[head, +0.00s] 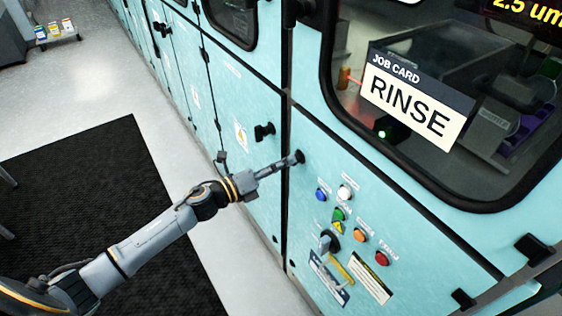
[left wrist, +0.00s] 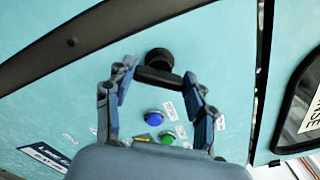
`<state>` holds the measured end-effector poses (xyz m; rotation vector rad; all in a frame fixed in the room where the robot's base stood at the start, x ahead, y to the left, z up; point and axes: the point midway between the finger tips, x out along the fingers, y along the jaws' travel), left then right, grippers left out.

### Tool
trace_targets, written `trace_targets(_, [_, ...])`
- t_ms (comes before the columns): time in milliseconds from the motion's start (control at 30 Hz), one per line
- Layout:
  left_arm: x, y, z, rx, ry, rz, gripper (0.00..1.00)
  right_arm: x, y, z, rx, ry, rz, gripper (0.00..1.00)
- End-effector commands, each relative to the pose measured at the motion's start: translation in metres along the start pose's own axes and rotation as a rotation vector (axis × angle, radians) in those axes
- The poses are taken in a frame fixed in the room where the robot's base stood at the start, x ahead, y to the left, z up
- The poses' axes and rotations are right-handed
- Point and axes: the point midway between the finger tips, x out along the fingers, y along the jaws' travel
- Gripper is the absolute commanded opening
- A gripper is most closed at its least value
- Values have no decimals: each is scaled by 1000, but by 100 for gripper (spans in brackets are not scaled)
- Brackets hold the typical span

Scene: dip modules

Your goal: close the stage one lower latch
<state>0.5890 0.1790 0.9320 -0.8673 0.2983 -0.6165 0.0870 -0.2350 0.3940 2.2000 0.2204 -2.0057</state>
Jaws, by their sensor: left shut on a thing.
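A black latch (head: 299,157) with a round base sits on the light blue lower panel beside the vertical seam, above and left of the buttons. In the left wrist view, the latch's round base (left wrist: 159,59) shows just beyond my fingertips, and its dark handle lies between them. My left gripper (head: 290,161) reaches it from the left and is shut on the latch handle. The left wrist view shows the two fingers (left wrist: 160,84) on either side of the handle. I cannot read a stage label by this latch. My right gripper is not in view.
Another black latch (head: 264,131) is on the panel left of the seam. A window with a RINSE card (head: 412,104) is above. A dark mat (head: 90,190) covers the floor.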

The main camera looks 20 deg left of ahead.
Motion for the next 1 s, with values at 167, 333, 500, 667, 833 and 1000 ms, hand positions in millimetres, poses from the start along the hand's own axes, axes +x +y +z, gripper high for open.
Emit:
trace_targets(167, [0,-1,2,-169,-1,1,23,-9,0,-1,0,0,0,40])
trace_targets(333, [0,0,2,-324,-1,1,23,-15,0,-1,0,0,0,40])
trace_targets(500, [0,1,2,-459,-2,1,23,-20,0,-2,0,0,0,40])
trace_targets(667, [0,1,2,-559,-2,0,23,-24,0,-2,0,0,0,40])
trace_targets(833, [0,2,1,-632,-2,0,23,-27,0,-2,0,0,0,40])
trace_targets(1000, [0,2,1,-671,-2,0,23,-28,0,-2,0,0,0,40])
